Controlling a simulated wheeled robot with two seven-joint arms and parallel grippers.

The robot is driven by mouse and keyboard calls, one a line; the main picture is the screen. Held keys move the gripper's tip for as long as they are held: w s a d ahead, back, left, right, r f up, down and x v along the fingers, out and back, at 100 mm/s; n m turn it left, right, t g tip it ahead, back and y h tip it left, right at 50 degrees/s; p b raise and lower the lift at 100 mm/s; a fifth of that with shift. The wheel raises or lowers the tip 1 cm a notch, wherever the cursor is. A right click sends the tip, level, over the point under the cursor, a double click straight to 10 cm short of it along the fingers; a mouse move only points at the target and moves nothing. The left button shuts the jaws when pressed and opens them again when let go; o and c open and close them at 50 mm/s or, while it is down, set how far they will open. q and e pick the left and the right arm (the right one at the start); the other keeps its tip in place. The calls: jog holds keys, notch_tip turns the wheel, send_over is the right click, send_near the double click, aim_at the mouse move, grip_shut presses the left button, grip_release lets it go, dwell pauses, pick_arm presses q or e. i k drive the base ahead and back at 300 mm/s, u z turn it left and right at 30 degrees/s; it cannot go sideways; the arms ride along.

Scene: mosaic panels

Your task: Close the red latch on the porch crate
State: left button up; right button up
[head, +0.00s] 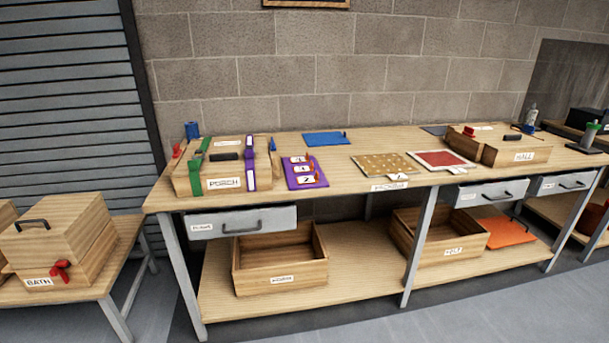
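The porch crate (222,184) is a wooden box with a PORCH label on its front, standing at the left end of the workbench. Its lid carries a black handle. A green strap (197,175) runs over its left part and a purple strap (250,168) over its right part. A small red piece (177,150), which looks like the red latch, shows at the crate's left side. It is too small to tell whether it is open or closed. Neither of my grippers is in view.
A blue item (192,131) stands behind the crate. A purple board (306,172) with numbered tags lies to its right. A bath crate (62,240) with a red latch (60,269) stands on a lower table at left. Grey floor (400,318) is clear in front.

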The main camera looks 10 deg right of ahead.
aim_at(177, 151)
jog(key=u, duration=0.05)
jog(key=i, duration=1.3)
jog(key=z, duration=0.55)
